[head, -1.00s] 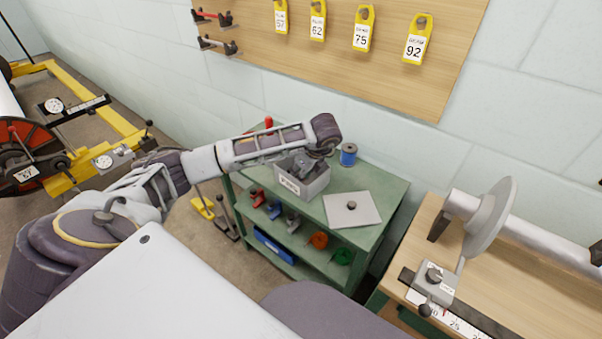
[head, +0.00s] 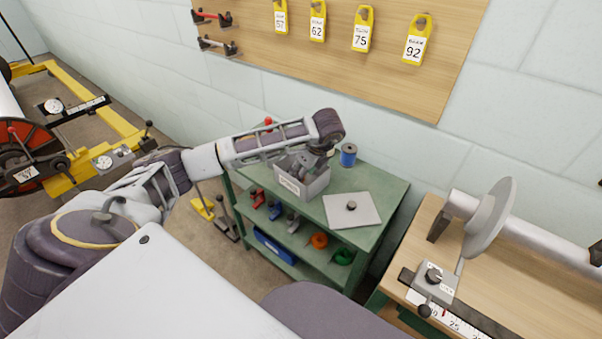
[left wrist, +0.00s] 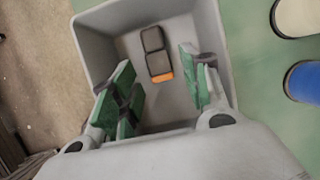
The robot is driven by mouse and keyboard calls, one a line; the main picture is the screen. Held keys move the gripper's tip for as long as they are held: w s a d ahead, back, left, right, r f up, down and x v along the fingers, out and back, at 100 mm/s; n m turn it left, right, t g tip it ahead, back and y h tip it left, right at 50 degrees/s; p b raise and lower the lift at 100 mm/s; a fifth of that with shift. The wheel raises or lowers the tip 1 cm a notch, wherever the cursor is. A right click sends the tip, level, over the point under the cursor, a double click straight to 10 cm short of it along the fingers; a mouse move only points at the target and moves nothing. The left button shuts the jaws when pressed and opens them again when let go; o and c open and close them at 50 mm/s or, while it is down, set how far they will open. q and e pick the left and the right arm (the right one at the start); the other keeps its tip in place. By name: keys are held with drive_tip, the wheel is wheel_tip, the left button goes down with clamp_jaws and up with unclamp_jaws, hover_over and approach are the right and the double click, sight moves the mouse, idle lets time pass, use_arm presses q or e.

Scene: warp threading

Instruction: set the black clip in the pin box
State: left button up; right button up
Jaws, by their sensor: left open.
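The grey pin box (head: 318,188) stands on the green cabinet top, open at the top, with a label on its front. My left gripper (left wrist: 160,98) is open, its green-padded fingers apart and reaching into the mouth of the box. In the left wrist view a black clip (left wrist: 153,42) with an orange end lies inside the pin box (left wrist: 98,22), beyond and between the fingers, and the fingers do not touch it. In the head view the gripper (head: 308,163) hides part of the box and the clip does not show. My right gripper is not in view.
A blue spool (head: 348,155) stands beside the box on the cabinet (head: 385,190). A grey plate with a knob (head: 352,209) lies to the right. Shelves below hold coloured clips, an orange spool (head: 319,240) and a green one. The wall board (head: 345,55) rises behind.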

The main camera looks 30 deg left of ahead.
use_arm(q)
drive_tip(key=p+v, duration=0.2)
drive_tip(key=v, duration=0.8)
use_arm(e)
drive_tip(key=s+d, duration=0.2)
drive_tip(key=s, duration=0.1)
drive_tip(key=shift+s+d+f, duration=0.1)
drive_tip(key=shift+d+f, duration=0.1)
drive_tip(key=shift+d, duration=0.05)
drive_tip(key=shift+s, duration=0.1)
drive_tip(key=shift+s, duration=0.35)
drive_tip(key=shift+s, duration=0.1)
